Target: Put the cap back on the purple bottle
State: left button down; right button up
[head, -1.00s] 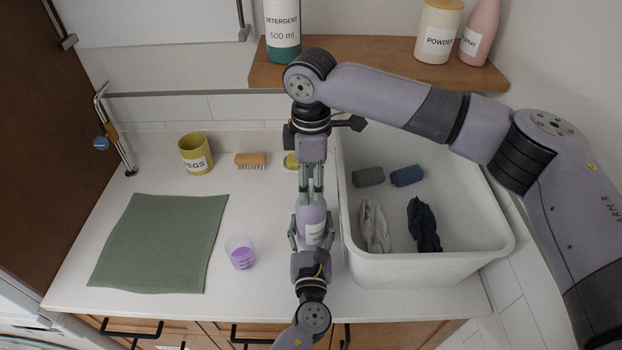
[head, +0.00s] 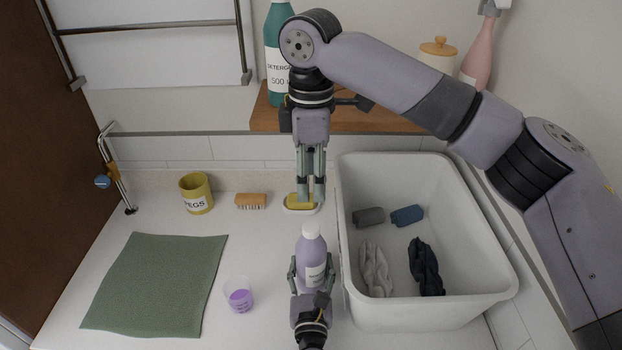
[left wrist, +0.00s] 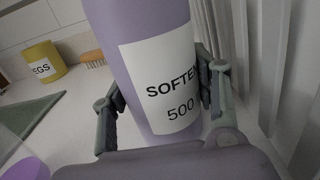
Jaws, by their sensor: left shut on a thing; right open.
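The purple bottle (head: 313,262) stands upright on the counter with its white cap (head: 311,230) on its neck; I cannot tell whether the cap is screwed tight. My left gripper (head: 313,280) is shut around the lower body of the bottle. In the left wrist view, the bottle (left wrist: 152,62) with its "SOFTEN… 500" label sits between the fingers; its top is out of frame. My right gripper (head: 311,196) points down above and behind the cap, apart from it, open and empty, its fingers only a little apart.
A white basin (head: 420,318) with dark and grey cloths is close on the right. A measuring cup (head: 238,293) with purple liquid stands left of the bottle.

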pick_arm(q)
jog(key=c, duration=0.5)
grip_release()
jog(key=s, duration=1.2)
